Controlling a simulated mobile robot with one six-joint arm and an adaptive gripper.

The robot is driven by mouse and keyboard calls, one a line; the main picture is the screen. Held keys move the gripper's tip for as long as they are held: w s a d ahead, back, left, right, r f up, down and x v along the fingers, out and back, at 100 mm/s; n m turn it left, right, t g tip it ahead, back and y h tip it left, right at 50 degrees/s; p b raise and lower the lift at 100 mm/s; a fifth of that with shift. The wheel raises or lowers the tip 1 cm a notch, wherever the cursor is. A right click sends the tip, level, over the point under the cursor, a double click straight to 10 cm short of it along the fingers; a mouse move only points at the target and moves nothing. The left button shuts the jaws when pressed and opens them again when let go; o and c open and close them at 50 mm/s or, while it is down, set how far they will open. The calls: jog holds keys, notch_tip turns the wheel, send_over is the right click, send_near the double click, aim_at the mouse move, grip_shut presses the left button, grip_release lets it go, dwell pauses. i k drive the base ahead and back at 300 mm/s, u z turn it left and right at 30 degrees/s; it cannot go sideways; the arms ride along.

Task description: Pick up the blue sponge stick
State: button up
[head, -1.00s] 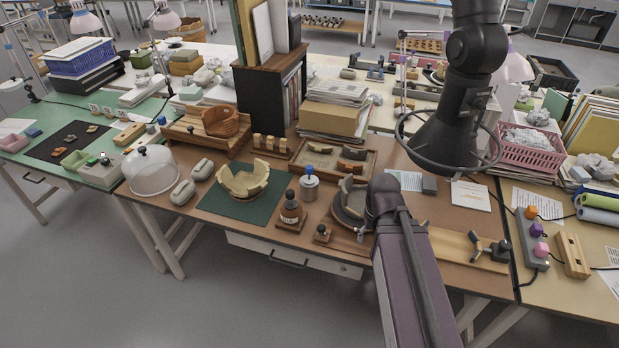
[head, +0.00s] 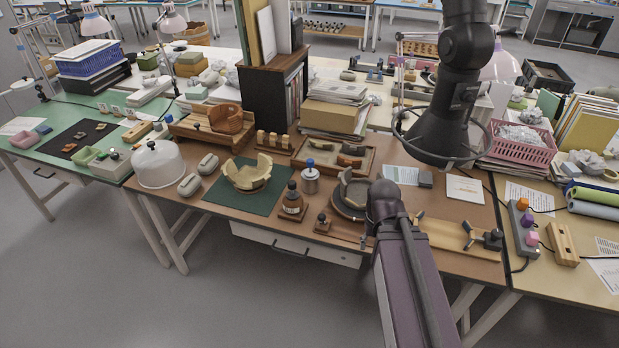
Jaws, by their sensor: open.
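I cannot clearly make out a blue sponge stick. A grey metal jar with a small blue top (head: 310,182) stands near the middle of the brown table (head: 215,222); whether the blue top belongs to a stick is too small to tell. A small blue piece (head: 44,129) lies at the far left on the green table. A grey block (head: 519,232) on the right table bears orange, purple and pink pieces. My arm's purple link (head: 415,285) rises from the bottom edge and hides part of the table front. My gripper's fingers do not show.
A partly rebuilt bowl (head: 247,175) sits on a green mat (head: 222,197), beside a brown bottle (head: 291,203). A clear dome (head: 158,165) stands at the left. A black hood with a ring (head: 440,140) hangs over the right of the table. The front floor is clear.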

aim_at(311, 172)
jog(key=z, duration=0.3)
jog(key=k, duration=0.3)
jog(key=u, duration=1.55)
jog(key=i, duration=0.85)
jog(key=z, duration=0.7)
